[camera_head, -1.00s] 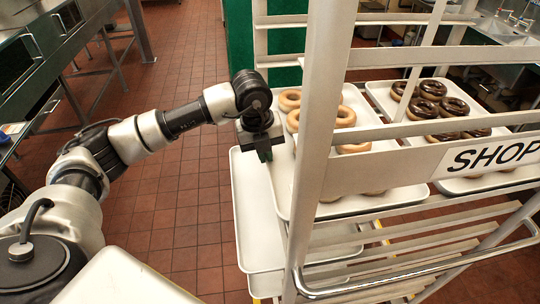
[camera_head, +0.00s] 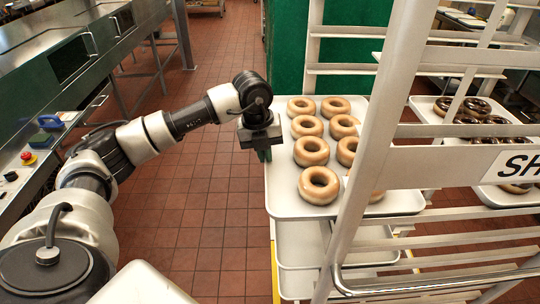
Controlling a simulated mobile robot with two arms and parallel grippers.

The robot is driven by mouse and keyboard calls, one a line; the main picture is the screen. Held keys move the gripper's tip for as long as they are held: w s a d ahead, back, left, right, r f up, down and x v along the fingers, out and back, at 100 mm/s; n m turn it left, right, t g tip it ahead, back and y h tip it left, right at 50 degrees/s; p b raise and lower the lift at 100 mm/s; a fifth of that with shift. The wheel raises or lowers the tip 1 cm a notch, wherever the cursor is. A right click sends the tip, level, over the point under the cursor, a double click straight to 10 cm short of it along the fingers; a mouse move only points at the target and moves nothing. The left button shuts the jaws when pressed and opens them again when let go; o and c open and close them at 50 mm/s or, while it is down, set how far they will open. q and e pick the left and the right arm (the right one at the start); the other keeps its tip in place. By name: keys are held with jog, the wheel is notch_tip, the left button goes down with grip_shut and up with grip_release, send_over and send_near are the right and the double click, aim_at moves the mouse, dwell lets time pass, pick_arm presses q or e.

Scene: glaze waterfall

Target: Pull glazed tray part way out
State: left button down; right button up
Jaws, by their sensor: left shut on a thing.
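The glazed tray (camera_head: 280,190), a white sheet tray with several light-brown ring donuts (camera_head: 319,184), sticks out of the left side of the rack (camera_head: 367,165). Its right part is still inside the rack, behind the near post. My left gripper (camera_head: 264,150) is shut on the tray's left edge; its fingertips are partly hidden. My right gripper is not in view.
Another tray of dark-glazed donuts (camera_head: 470,118) lies farther right, beyond the near post. Another pale tray (camera_head: 300,245) lies below the glazed tray. A steel counter (camera_head: 50,70) runs along the left. The red tile floor (camera_head: 190,210) between is clear.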

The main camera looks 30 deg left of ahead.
pick_arm(q)
jog(key=shift+a, duration=0.2)
jog(key=c, duration=1.2)
grip_release()
jog(key=r, duration=0.3)
jog(key=a+r+b, duration=0.1)
jog(key=r, duration=0.3)
jog(key=s+r+b, duration=0.1)
jog(key=r, duration=0.2)
jog(key=shift+a+r, duration=0.15)
jog(key=shift+r, duration=0.2)
